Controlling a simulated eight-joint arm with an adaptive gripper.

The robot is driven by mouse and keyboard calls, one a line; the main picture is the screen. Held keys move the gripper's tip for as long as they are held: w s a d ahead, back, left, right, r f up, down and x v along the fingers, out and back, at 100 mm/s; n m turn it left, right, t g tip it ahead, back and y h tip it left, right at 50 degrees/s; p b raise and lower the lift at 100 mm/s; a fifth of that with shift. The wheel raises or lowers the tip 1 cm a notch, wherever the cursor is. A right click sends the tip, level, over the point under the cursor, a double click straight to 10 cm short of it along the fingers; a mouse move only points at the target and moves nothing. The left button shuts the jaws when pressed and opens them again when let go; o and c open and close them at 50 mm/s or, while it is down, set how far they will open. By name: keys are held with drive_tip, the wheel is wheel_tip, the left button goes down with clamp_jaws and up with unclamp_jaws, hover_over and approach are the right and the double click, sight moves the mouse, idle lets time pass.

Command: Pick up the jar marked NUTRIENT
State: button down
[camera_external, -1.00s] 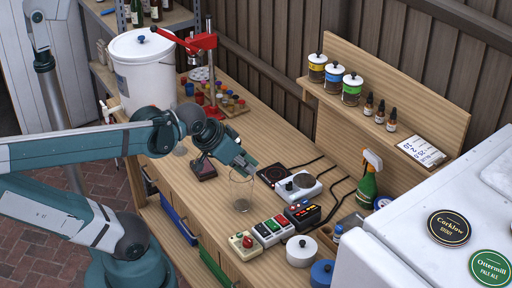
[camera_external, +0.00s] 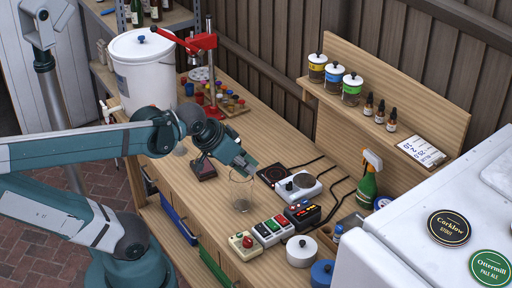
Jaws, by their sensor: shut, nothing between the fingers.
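Three lidded glass jars stand in a row on the raised wooden shelf at the upper right: one with a yellow band (camera_external: 317,68), one with a blue band (camera_external: 333,79) and one with a green band (camera_external: 351,91). Their lettering is too small to read, so I cannot tell which is marked NUTRIENT. My gripper (camera_external: 247,169) is shut and empty.
Several dropper bottles (camera_external: 379,111) and a card (camera_external: 422,152) share the shelf. A hot plate (camera_external: 297,187), control boxes (camera_external: 268,233) and a green spray bottle (camera_external: 367,185) are on the bench. A red bottle capper (camera_external: 211,80) and white bucket (camera_external: 144,75) stand at the back left.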

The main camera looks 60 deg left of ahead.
idle(0.3)
drive_tip(key=c, duration=1.8)
unclamp_jaws()
drive_tip(key=shift+w+a, duration=0.1)
drive_tip(key=w+a+f+n+g+h+p, duration=0.1)
drive_tip(key=w+a+f+n+g, duration=0.1)
drive_tip(key=w+a+n, duration=0.7)
drive_tip(key=w+a+f+n+g+p, duration=0.1)
drive_tip(key=w+a+n+g, duration=0.1)
drive_tip(key=w+a+n, duration=0.65)
drive_tip(key=a+f+n+h+p, duration=0.1)
drive_tip(key=a+f+n, duration=0.3)
drive_tip(key=a, duration=0.8)
drive_tip(key=a+f+n+h+p, duration=0.1)
drive_tip(key=a+f+n, duration=0.3)
drive_tip(key=a+f, duration=0.5)
drive_tip(key=a, duration=0.2)
drive_tip(key=shift+a+f+n, duration=0.25)
drive_tip(key=shift+a+n, duration=0.1)
drive_tip(key=shift+a, duration=0.05)
